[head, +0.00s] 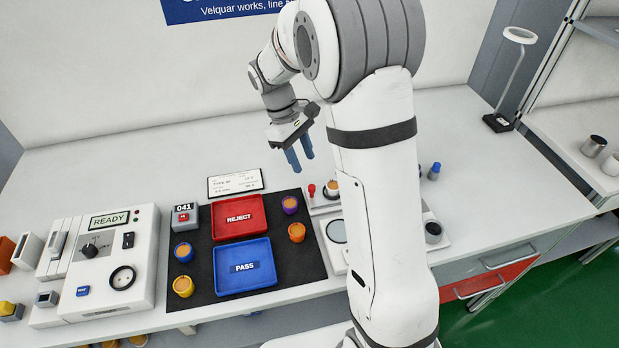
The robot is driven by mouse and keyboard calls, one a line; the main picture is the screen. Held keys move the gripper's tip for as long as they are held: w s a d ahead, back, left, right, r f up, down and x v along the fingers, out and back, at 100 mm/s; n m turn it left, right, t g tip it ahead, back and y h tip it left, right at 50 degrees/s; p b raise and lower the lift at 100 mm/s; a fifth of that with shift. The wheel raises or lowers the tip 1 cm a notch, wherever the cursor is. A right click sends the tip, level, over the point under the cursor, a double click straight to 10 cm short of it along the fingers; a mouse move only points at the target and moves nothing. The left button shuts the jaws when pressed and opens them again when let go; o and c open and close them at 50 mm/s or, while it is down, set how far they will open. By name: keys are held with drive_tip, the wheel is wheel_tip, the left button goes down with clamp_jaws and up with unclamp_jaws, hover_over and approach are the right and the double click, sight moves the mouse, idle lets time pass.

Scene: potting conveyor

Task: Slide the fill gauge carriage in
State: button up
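My gripper (299,154) hangs in the air above the back of the bench, with its two blue fingers pointing down. The fingers are apart and nothing shows between them. Below and to the right is a white fixture (319,203) with a small red knob (312,190). A cup with a brownish top (332,188) sits at the fixture beside the knob. This may be the fill gauge and its carriage, but I cannot tell for sure. My own arm hides the fixture's right part.
A dark mat carries a red REJECT tray (238,202), a blue PASS tray (246,281) and several small coloured pots. A white console (102,262) reading READY stands left. A white card (236,183) lies behind the mat. The bench behind the card is clear.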

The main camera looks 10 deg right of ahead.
sight(312, 186)
drive_tip(key=shift+n, duration=0.3)
drive_tip(key=shift+w+p+x, duration=0.1)
drive_tip(key=shift+w+x, duration=0.1)
drive_tip(key=shift+x, duration=1.3)
drive_tip(key=shift+w+p+x, duration=0.15)
drive_tip(key=shift+x, duration=1.3)
drive_tip(key=shift+w+p+x, duration=0.1)
drive_tip(key=shift+w+x, duration=0.1)
drive_tip(key=shift+x, duration=1.3)
drive_tip(key=shift+a+f, duration=0.15)
clamp_jaws()
